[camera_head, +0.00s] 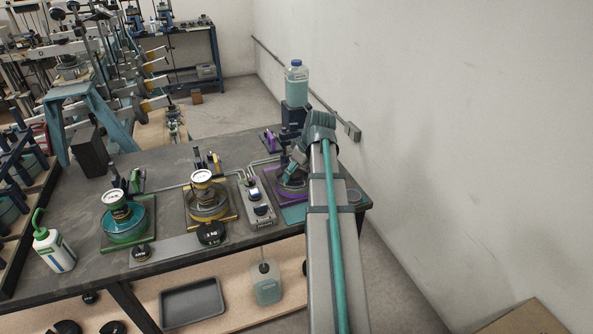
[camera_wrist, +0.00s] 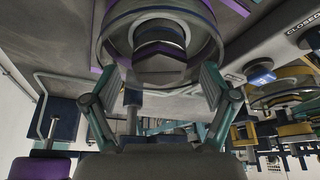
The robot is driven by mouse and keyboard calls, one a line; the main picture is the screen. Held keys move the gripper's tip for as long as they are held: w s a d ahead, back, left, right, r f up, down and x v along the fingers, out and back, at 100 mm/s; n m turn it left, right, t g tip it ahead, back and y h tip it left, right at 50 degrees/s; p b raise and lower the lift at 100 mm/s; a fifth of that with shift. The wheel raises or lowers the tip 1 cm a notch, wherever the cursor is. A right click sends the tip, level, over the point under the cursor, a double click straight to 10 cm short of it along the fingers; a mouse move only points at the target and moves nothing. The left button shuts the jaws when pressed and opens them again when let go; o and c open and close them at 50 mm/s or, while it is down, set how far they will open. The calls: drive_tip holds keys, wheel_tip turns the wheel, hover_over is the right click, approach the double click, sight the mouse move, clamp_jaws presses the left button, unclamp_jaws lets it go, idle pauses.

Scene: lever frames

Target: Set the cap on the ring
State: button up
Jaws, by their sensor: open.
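My gripper (camera_head: 293,166) is at the purple station at the right end of the bench, partly hidden by my arm. In the wrist view its two fingers (camera_wrist: 160,88) are spread, with nothing clearly held between them. Just beyond the fingertips is a round grey ring-like piece (camera_wrist: 213,38), with a darker stepped round piece (camera_wrist: 160,32) and a purple band at its centre. I cannot tell whether that centre piece is the cap, or whether the fingers touch it. In the head view the purple round part (camera_head: 292,190) shows below my gripper.
A yellow station (camera_head: 208,207) and a green station (camera_head: 124,227), each with a white dial, stand to the left. A switch box (camera_head: 256,200) is close beside the purple station. Black weights (camera_head: 211,234) lie near the front edge.

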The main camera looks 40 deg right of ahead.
drive_tip(key=shift+r, duration=0.1)
drive_tip(key=v, duration=1.1)
drive_tip(key=shift+s+r, duration=0.25)
drive_tip(key=shift+r, duration=0.1)
drive_tip(key=shift+d, duration=0.1)
